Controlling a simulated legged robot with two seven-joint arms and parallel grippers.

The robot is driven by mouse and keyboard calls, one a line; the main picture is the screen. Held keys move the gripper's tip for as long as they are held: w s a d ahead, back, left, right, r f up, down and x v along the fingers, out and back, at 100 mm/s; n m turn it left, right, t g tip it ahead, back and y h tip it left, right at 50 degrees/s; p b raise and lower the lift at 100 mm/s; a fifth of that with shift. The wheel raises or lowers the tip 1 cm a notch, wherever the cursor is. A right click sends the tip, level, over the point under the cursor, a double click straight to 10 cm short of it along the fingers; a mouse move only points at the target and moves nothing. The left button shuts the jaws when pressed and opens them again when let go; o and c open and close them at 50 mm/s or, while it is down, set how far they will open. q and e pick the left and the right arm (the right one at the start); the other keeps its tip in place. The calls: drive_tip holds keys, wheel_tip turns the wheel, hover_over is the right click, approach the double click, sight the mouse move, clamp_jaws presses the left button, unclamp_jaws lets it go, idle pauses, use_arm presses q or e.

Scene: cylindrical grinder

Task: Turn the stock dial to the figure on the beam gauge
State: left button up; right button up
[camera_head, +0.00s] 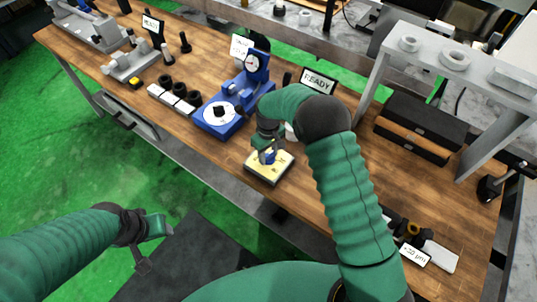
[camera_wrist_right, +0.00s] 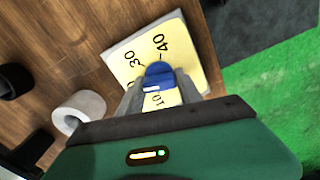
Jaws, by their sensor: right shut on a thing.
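The stock dial is a yellow plate (camera_head: 283,168) with a blue knob (camera_wrist_right: 157,72), near the bench's front edge. In the right wrist view the plate (camera_wrist_right: 185,40) shows the figures 30, 40 and 10; other marks are hidden by my gripper. My right gripper (camera_wrist_right: 157,85) is shut on the blue knob, one finger on each side. It also shows from above in the head view (camera_head: 268,155). A blue gauge stand (camera_head: 248,80) with a round face (camera_head: 251,62) stands farther back; its reading is too small to tell. My left gripper (camera_head: 148,240) hangs off the bench, its fingers unclear.
A white disc with a black knob (camera_head: 221,112) sits on the blue stand's base. A READY sign (camera_head: 319,82) stands behind my right arm. A grey shelf (camera_head: 462,62) and black case (camera_head: 418,127) are at the right. A card and tools (camera_head: 415,255) lie front right.

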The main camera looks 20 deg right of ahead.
drive_tip(key=m, duration=0.4)
drive_tip(key=shift+w+r+m, duration=0.2)
drive_tip(key=shift+w+m, duration=0.1)
drive_tip(key=shift+w, duration=0.05)
drive_tip(key=m, duration=0.4)
drive_tip(key=shift+d, duration=0.15)
drive_tip(key=shift+m, duration=0.3)
drive_tip(key=o, duration=1.1)
drive_tip(key=shift+o, duration=1.2)
drive_tip(key=shift+f, duration=0.15)
drive_tip(key=shift+s, duration=0.1)
